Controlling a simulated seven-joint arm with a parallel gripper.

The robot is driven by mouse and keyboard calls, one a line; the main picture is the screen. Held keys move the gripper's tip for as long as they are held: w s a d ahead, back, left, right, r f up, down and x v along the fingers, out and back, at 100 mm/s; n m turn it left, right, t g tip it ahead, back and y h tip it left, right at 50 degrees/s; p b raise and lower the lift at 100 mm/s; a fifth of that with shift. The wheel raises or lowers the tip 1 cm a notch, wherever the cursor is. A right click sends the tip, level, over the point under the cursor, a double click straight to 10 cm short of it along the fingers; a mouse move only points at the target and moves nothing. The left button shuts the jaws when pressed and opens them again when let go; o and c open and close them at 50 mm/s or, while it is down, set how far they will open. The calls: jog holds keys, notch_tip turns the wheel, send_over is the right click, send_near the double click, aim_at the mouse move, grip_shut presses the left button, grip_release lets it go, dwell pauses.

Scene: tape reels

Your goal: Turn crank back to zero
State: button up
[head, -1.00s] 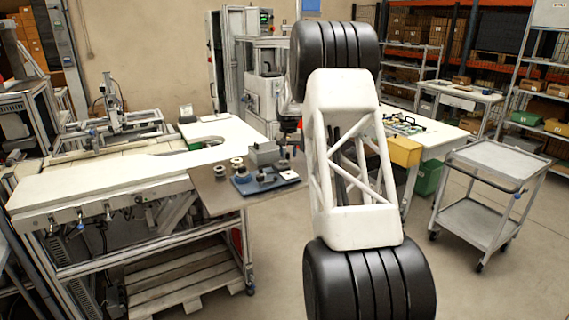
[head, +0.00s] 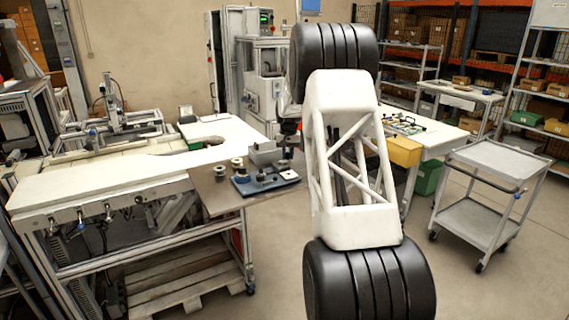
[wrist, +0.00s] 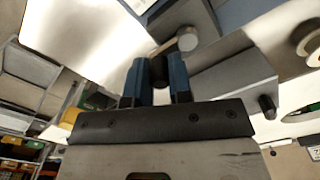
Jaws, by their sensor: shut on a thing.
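The crank device stands on the dark corner of the workbench in the head view, with a grey block (head: 265,153) above a blue base (head: 262,183). In the wrist view, the grey housing (wrist: 232,78) lies right of my gripper. A round metal hub (wrist: 187,39) shows just beyond the knob. The crank's angle and any zero mark cannot be read. In the head view my fingertips are hidden behind or beside my arm.
Tape reels (head: 220,171) stand on the dark plate left of the device; one end of a reel (wrist: 308,40) shows in the wrist view. The white worktop (head: 110,178) extends left. A grey cart (head: 490,162) stands at the right, with open floor between.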

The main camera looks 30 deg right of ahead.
jog(key=shift+w, duration=0.1)
jog(key=shift+w+a, duration=0.15)
jog(key=shift+w, duration=0.45)
jog(key=shift+w+a, duration=0.1)
dwell(0.4)
jog(key=shift+w+a, duration=0.35)
jog(key=shift+w, duration=0.1)
jog(key=shift+w+a, duration=0.1)
jog(key=shift+a, duration=0.05)
jog(key=shift+a, duration=0.1)
jog(key=shift+w+a, duration=0.2)
jog(key=shift+a, duration=0.15)
dwell(0.4)
